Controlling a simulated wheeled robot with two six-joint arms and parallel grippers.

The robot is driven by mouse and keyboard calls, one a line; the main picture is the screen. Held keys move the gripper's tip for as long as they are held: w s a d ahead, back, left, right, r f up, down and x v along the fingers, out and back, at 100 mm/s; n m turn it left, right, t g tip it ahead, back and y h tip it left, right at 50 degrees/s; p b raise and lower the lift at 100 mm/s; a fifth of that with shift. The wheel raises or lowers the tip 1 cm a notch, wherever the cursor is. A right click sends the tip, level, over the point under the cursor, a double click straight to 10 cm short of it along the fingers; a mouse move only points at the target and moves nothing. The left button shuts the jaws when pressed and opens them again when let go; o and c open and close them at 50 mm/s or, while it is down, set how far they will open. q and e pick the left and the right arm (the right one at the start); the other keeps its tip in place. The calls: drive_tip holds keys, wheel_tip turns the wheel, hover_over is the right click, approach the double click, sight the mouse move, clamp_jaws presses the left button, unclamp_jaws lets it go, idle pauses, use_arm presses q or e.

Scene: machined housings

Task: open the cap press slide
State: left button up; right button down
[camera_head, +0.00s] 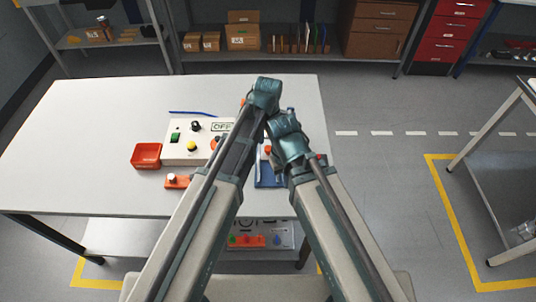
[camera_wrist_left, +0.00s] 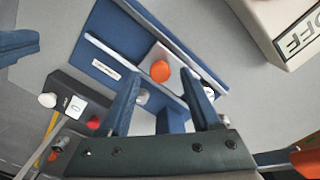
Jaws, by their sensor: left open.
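The cap press is a blue fixture (camera_wrist_left: 95,63) with raised rails; it shows partly in the head view (camera_head: 264,181) behind my arms. A pale slide block (camera_wrist_left: 171,58) with an orange round knob (camera_wrist_left: 160,71) sits between its rails. A small silver knob (camera_wrist_left: 142,97) shows nearer the wrist. My left gripper (camera_wrist_left: 158,76) is open, its two blue fingers pointing at the press, one each side of the orange knob in the picture. I cannot tell whether they touch anything. In the head view my arms hide the fingers. My right gripper's fingers are not clearly seen.
A white panel marked OFF (camera_head: 185,151) and a red tray (camera_head: 146,155) stand left of the press. A dark box (camera_wrist_left: 75,92) with a red button lies beside the press. A blue piece (camera_wrist_left: 15,46) shows at the left edge. The table's left part (camera_head: 75,140) is clear.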

use_arm(q)
drive_tip(key=shift+f+b, duration=0.9)
drive_tip(key=shift+f, duration=0.5)
use_arm(e)
drive_tip(key=shift+f, duration=1.4)
use_arm(q)
clamp_jaws()
